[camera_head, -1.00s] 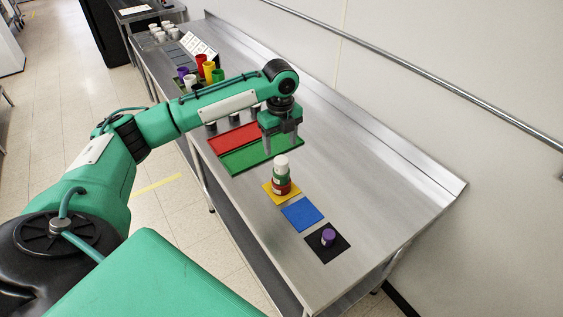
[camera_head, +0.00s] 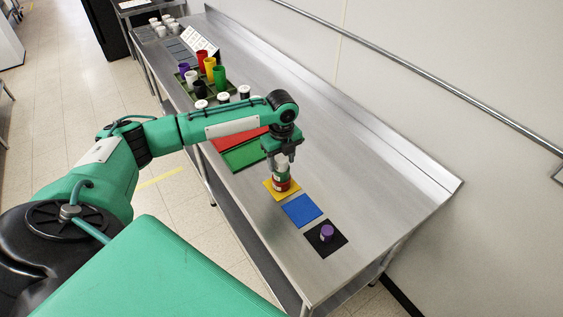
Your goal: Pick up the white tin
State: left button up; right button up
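The white tin (camera_head: 281,165) is at the top of a stack, above a green tin (camera_head: 281,176) and a red tin (camera_head: 281,185). The stack stands upright on a yellow mat (camera_head: 270,190). My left gripper (camera_head: 281,162) points down over the stack, its fingers at the sides of the white tin. The gripper hides the tin's upper part, and whether the fingers touch it is too small to tell. My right gripper is out of view.
A blue mat (camera_head: 302,210) is bare. A purple tin (camera_head: 327,232) sits on a black mat (camera_head: 318,246). Green (camera_head: 243,155) and red (camera_head: 222,143) mats lie behind. Coloured cups (camera_head: 210,66) stand farther back. The steel counter (camera_head: 370,175) is clear at right.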

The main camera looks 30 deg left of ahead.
pick_arm(q)
jog(key=c, duration=0.7)
jog(key=shift+c, duration=0.3)
jog(key=shift+r, duration=0.15)
